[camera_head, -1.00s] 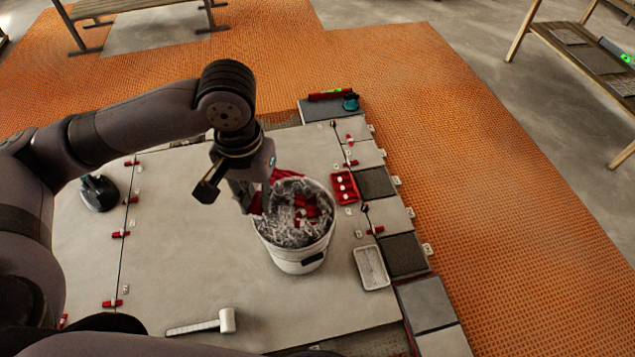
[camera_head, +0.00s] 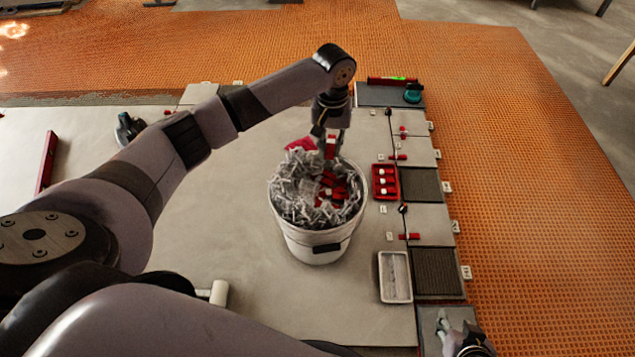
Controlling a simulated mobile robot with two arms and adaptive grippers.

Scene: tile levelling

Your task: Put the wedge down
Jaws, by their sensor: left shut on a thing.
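My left gripper (camera_head: 331,152) points down over the back part of a white bucket (camera_head: 312,248). It is shut on a small red wedge (camera_head: 331,146), only partly visible between the fingers. The bucket is filled with pale grey clips (camera_head: 296,200) and several red wedges (camera_head: 337,192). A larger red piece (camera_head: 300,144) shows at the bucket's back rim, beside the gripper. My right gripper (camera_head: 450,328) is at the bottom right, low over the dark tile; its finger opening is unclear.
A red tray with white pieces (camera_head: 385,182) and a pale rectangular tray (camera_head: 395,277) lie right of the bucket. Red wedges and clips line the tile joints. A white mallet head (camera_head: 219,292) lies front left, partly behind my arm.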

